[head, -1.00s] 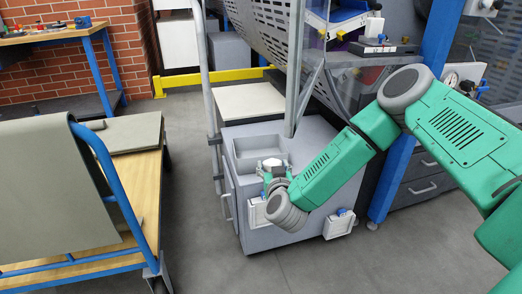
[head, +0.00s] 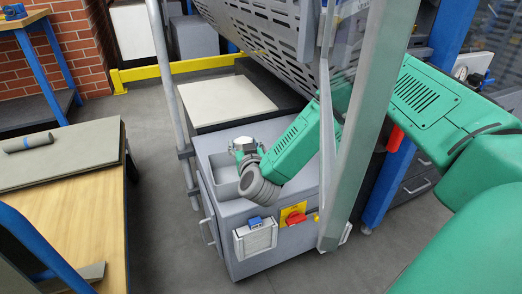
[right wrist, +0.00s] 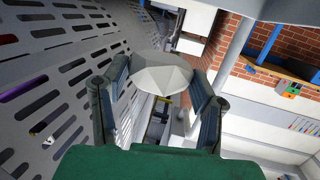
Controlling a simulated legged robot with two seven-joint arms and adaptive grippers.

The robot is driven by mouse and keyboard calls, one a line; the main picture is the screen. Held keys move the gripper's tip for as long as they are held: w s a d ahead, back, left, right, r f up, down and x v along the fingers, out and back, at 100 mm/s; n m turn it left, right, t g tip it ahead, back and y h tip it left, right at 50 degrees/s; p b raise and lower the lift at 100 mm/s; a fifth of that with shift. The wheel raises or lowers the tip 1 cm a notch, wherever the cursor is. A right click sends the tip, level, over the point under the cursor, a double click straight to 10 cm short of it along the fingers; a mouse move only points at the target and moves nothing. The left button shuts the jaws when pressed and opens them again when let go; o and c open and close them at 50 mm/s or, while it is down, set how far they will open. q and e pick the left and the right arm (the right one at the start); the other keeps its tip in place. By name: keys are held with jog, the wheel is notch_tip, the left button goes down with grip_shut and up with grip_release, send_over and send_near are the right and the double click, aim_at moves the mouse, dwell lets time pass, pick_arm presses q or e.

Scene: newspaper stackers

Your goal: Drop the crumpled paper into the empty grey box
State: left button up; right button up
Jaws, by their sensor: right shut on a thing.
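The crumpled paper is a pale, faceted lump between the fingers in the right wrist view (right wrist: 162,74). In the head view it shows as a small whitish top (head: 243,142) at the end of my right arm. My right gripper (head: 246,152) is shut on it, and its two fingers (right wrist: 160,95) flank the paper. An open grey box (head: 222,170) sits on top of a grey cabinet. In the head view the gripper overlaps the box's right side; its exact height above the box is unclear. My left gripper is not in view.
The grey cabinet (head: 268,258) carries a red and yellow switch (head: 295,217). A slanted metal post (head: 355,140) stands in front of my right arm, and a perforated grey panel (head: 270,40) hangs above. A wooden table (head: 75,215) stands at left. Grey floor lies between.

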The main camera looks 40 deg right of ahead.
jog(key=f+b, duration=0.4)
jog(key=f, duration=0.1)
jog(key=shift+d+f+b, duration=0.25)
jog(key=shift+d+b, duration=0.1)
jog(key=shift+a+f+b, duration=0.15)
jog(key=shift+f+b, duration=0.1)
jog(key=shift+b, duration=0.05)
jog(key=shift+r, duration=0.1)
jog(key=o, duration=1)
jog(key=v, duration=1.2)
jog(key=shift+s+r, duration=0.1)
